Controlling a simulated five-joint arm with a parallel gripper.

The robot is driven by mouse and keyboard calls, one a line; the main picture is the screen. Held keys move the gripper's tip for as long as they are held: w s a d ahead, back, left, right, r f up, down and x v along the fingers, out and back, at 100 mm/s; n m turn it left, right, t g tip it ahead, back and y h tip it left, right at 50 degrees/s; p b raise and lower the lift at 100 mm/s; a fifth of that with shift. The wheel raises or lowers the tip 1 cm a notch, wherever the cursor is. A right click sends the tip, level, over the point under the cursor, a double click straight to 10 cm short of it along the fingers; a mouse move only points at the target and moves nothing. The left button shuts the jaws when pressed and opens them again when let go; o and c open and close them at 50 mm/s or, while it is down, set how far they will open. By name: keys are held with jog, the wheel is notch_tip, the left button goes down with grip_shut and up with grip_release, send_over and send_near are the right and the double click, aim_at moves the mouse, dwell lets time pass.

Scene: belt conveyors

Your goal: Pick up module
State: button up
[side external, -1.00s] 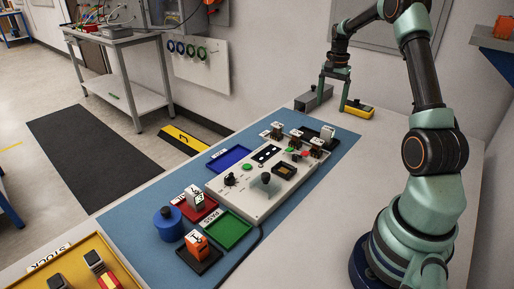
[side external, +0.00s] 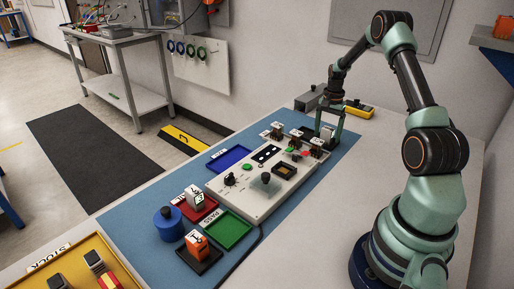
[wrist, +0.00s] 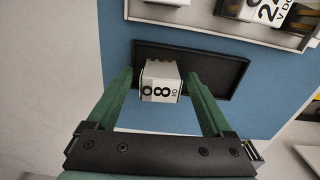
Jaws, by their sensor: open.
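A small white module (wrist: 161,82) with dark printed markings stands in a shallow black tray (wrist: 220,75) in the wrist view. My open gripper (wrist: 160,85) has one green finger on each side of the module, with visible gaps; I cannot tell whether either finger touches it. In the side external view my gripper (side external: 329,132) is down at the far right end of the blue mat, and the module (side external: 327,131) shows partly between the fingers. The black tray is mostly hidden there.
A white test panel (side external: 265,185) with buttons and small modules lies just left of my gripper. Blue (side external: 228,158), red (side external: 200,212) and green (side external: 228,231) trays lie nearer the camera. A yellow meter (side external: 359,109) and a grey box (side external: 309,99) stand behind.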

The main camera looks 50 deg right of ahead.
aim_at(328, 128)
jog(key=shift+f, duration=0.15)
grip_shut()
notch_tip(328, 128, up, 20)
dwell(0.7)
